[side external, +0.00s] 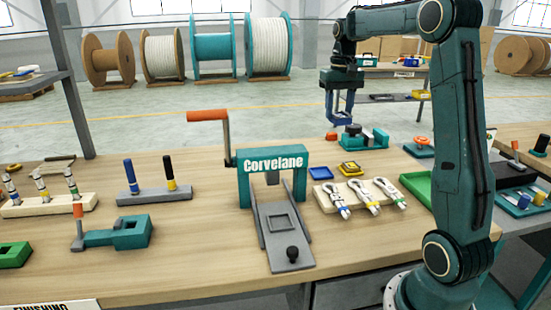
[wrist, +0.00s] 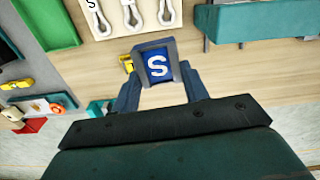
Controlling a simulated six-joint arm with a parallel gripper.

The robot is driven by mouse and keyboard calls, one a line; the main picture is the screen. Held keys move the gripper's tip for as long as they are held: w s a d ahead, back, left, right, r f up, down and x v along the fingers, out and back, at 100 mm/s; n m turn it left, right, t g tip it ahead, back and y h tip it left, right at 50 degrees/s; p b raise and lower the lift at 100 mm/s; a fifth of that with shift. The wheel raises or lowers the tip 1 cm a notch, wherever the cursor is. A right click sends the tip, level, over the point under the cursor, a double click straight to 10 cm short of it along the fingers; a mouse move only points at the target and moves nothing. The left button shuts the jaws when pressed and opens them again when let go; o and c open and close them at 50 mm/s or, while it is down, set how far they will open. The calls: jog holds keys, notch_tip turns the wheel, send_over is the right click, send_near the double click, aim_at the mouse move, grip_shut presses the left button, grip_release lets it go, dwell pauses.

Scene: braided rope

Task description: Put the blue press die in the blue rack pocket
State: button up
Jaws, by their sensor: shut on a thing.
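My gripper (side external: 340,118) is shut on the blue press die (wrist: 158,65), a square block with a white S. It holds the die well above the table, near its back edge. In the wrist view the die sits between the two fingertips (wrist: 158,85). In the side view the die is small and hard to tell from the blue fingers. I cannot tell for sure which is the blue rack pocket.
The Corvelane press (side external: 272,176) stands left of the square pieces. A board with rope loops (side external: 360,197) lies in front of them. A teal vise (side external: 364,138) stands under my gripper at the back. A green tray (side external: 416,186) is to the right.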

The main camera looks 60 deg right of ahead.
jog(key=shift+m, duration=0.5)
jog(key=w+d+f, duration=0.2)
jog(key=f, duration=0.3)
jog(key=w+d+f, duration=0.2)
jog(key=w+f, duration=0.1)
jog(key=f, duration=0.3)
jog(key=w+d+f, duration=0.2)
jog(key=d+f, duration=0.1)
jog(key=f, duration=0.2)
jog(key=shift+w+f, duration=0.15)
jog(key=shift+f, duration=0.2)
jog(key=shift+f, duration=2.3)
jog(key=shift+f, duration=0.4)
jog(key=o, duration=1.1)
jog(key=shift+c, duration=0.2)
